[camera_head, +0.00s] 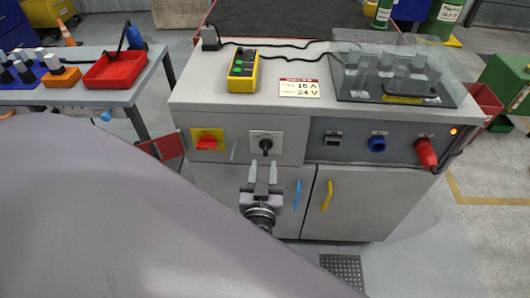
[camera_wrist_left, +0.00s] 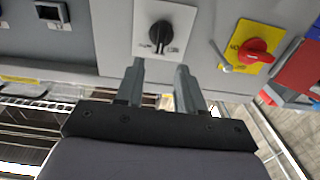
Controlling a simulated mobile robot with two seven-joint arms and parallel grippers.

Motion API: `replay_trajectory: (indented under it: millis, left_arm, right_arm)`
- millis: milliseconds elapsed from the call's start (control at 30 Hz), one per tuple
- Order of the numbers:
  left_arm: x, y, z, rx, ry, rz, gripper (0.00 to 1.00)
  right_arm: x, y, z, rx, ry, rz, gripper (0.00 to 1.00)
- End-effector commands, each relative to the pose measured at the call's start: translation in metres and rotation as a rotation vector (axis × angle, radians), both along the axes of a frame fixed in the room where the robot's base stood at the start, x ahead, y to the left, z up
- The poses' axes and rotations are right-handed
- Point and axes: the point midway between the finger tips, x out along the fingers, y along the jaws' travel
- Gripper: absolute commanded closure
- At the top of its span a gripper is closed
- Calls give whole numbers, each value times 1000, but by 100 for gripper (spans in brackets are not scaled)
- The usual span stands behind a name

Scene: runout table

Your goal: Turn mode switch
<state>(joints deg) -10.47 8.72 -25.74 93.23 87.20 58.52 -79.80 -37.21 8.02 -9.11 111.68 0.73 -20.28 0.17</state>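The mode switch (camera_head: 265,146) is a black rotary knob on a pale square plate on the front of the grey cabinet. It also shows in the left wrist view (camera_wrist_left: 160,33), beyond the fingertips. My left gripper (camera_head: 263,173) is just below the knob in the head view, its two fingers apart with nothing between them. In the left wrist view the fingers (camera_wrist_left: 158,72) point toward the knob and its plate, and a gap seems to remain. My right gripper is not in view.
A red switch on a yellow plate (camera_head: 207,140) sits left of the knob. A blue socket (camera_head: 377,143) and a red plug (camera_head: 426,153) are at right. Below are door handles, blue (camera_head: 297,194) and yellow (camera_head: 327,196). A yellow tester (camera_head: 243,72) lies on top.

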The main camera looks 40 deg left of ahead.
Motion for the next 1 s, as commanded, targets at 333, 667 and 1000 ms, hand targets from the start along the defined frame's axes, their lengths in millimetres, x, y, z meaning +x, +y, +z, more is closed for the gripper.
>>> replay_trajectory:
  millis: [333,667,1000]
  left_arm:
    - [43,27,1,1,-4,-1,62]
    - [53,32,1,-1,-3,-3,62]
    - [52,32,1,0,-4,-2,100]
  right_arm:
    - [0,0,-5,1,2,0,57]
    - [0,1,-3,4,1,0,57]
    - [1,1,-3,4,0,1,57]
